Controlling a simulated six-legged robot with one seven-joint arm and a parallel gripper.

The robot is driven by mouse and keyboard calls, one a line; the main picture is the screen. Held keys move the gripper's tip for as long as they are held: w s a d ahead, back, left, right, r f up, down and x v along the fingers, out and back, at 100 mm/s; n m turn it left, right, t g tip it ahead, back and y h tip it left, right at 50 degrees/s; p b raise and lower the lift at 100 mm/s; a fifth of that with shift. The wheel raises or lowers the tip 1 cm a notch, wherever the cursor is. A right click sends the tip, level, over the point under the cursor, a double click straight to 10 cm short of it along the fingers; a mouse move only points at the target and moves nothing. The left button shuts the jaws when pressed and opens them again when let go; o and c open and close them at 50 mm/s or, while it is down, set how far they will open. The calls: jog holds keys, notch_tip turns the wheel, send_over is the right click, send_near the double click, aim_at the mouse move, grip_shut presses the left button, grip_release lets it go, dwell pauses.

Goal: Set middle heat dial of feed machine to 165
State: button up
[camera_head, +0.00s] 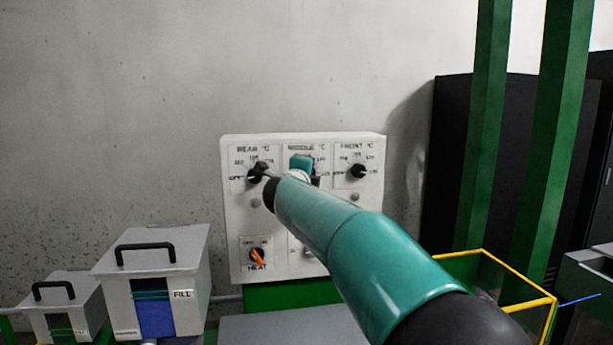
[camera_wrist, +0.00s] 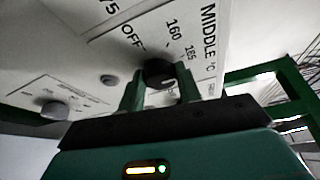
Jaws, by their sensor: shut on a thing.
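The white control panel (camera_head: 233,215) of the feed machine hangs on the wall, with dials labelled REAR, MIDDLE and FRONT along its top row. The middle dial (camera_wrist: 159,72) is a black knob in the wrist view, beside the marks OFF, 160 and 165. My gripper (camera_wrist: 161,88) is shut on this knob, one green finger on each side. A small white mark shows on the knob; its exact setting cannot be read. In the head view my arm hides the middle dial and most of my gripper.
The rear dial (camera_head: 257,173) and front dial (camera_head: 358,171) flank the middle one closely. An orange HEAT switch (camera_head: 257,256) sits lower left. Grey lidded boxes (camera_head: 180,262) stand left of the panel. A yellow-edged green frame (camera_head: 500,265) and green posts (camera_head: 545,150) stand right.

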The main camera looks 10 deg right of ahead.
jog(key=shift+r, duration=0.1)
dwell(0.3)
jog(key=o, duration=1)
jog(key=shift+w, duration=0.1)
jog(key=f+v, duration=0.1)
jog(key=v, duration=1.3)
jog(key=shift+r, duration=0.45)
